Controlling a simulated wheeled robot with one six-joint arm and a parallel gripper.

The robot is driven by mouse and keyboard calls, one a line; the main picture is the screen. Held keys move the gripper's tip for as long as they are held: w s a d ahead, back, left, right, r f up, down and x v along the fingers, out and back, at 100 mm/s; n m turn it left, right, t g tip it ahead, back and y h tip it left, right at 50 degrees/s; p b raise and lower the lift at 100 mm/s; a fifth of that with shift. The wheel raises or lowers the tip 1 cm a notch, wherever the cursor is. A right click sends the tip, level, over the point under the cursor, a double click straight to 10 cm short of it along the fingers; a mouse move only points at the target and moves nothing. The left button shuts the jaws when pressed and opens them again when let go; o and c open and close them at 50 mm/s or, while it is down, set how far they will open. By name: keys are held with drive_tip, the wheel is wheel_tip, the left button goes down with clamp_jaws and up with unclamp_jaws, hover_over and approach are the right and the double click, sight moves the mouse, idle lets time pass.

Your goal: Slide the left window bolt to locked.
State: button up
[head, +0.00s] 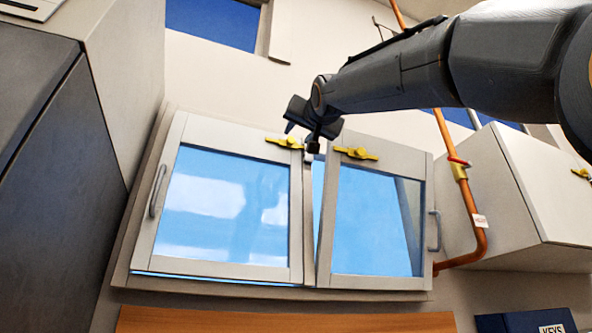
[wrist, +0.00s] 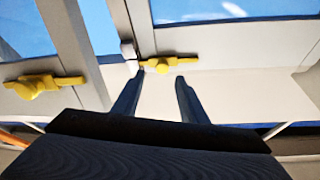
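The left window bolt (head: 284,142) is a yellow bolt with a round knob on the top rail of the left sash, near the middle of the window. My gripper (head: 312,142) is just right of it, in front of the frame where the sashes meet. In the wrist view, which looks turned over, this bolt (wrist: 168,64) lies just beyond my gripper (wrist: 160,78). The two fingers are apart with nothing between them. I cannot tell whether a fingertip touches the bolt. A small pale block (wrist: 128,50) sits beside the bolt's end.
A second yellow bolt (head: 356,153) is on the right sash (head: 380,270); it also shows in the wrist view (wrist: 42,86). The right sash looks slightly ajar. A copper pipe (head: 470,205) and a white cabinet (head: 535,195) are to the right. A dark cabinet (head: 50,200) fills the left.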

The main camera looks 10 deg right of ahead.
drive_tip(key=shift+b+v, duration=0.6)
drive_tip(key=shift+v, duration=0.85)
